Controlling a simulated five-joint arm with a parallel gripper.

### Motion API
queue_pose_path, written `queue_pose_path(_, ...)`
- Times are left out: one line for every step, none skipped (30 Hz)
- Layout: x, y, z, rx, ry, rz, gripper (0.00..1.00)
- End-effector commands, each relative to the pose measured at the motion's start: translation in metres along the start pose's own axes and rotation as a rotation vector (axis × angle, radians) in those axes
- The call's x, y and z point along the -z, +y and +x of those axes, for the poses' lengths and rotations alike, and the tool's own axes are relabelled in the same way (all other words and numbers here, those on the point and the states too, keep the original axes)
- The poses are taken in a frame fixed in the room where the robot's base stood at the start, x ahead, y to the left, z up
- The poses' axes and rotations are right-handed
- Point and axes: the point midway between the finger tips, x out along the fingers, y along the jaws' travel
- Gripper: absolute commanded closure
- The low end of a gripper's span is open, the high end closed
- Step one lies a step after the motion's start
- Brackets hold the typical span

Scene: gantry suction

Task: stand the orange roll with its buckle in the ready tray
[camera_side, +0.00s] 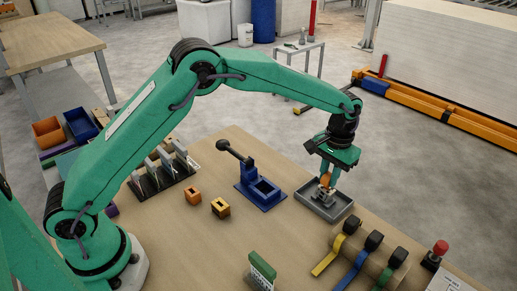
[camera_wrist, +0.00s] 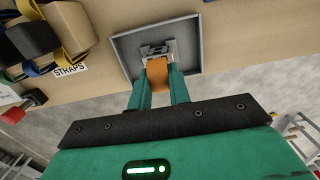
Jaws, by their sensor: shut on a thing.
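The orange roll (camera_wrist: 158,74) is between the two green fingers of my gripper (camera_wrist: 158,88), which is shut on it. A grey metal buckle (camera_wrist: 155,50) shows at the roll's far end in the wrist view. The grey ready tray (camera_side: 344,208) lies at the table's edge, and the roll (camera_side: 325,181) is over or in it in the side view. In the wrist view, the tray's rim (camera_wrist: 119,46) surrounds the buckle end. I cannot tell whether the roll or buckle touches the tray floor.
Yellow, blue and green straps (camera_side: 352,262) hang over a holder right of the tray, near a red button (camera_side: 440,247). A blue fixture with a black-knobbed lever (camera_side: 262,190) stands left of the tray.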

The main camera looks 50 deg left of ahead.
Motion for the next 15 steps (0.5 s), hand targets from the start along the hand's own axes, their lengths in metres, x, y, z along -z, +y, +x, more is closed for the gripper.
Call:
queue_pose_path(0.0001, 0.0, 0.0009, 0.0, 0.0, 0.0, 1.0)
queue_pose_path(0.0001, 0.0, 0.0014, 0.0, 0.0, 0.0, 1.0)
queue_pose_path(0.0001, 0.0001, 0.0021, 0.0, 0.0, 0.0, 1.0)
queue_pose_path(0.0002, 0.0, 0.0026, 0.0, 0.0, 0.0, 1.0)
queue_pose_path(0.0002, 0.0, 0.0031, 0.0, 0.0, 0.0, 1.0)
queue_pose_path(0.0002, 0.0001, 0.0037, 0.0, 0.0, 0.0, 1.0)
queue_pose_path(0.0002, 0.0001, 0.0037, 0.0, 0.0, 0.0, 0.79)
queue_pose_path(0.0003, 0.0001, 0.0036, 0.0, 0.001, 0.0, 0.73)
queue_pose_path(0.0002, 0.0001, 0.0035, 0.0, 0.001, 0.0, 0.66)
queue_pose_path(0.0002, 0.0001, 0.0035, 0.0, 0.0, 0.0, 0.6)
queue_pose_path(0.0002, 0.0001, 0.0035, 0.0, 0.0, 0.0, 0.56)
queue_pose_path(0.0002, 0.0001, 0.0036, 0.0, 0.0, 0.0, 0.56)
queue_pose_path(0.0002, 0.0001, 0.0035, 0.0, 0.0, 0.0, 0.56)
queue_pose_path(0.0002, 0.0001, 0.0035, 0.0, 0.0, 0.0, 0.56)
queue_pose_path(0.0002, 0.0001, 0.0035, 0.0, 0.0, 0.0, 0.56)
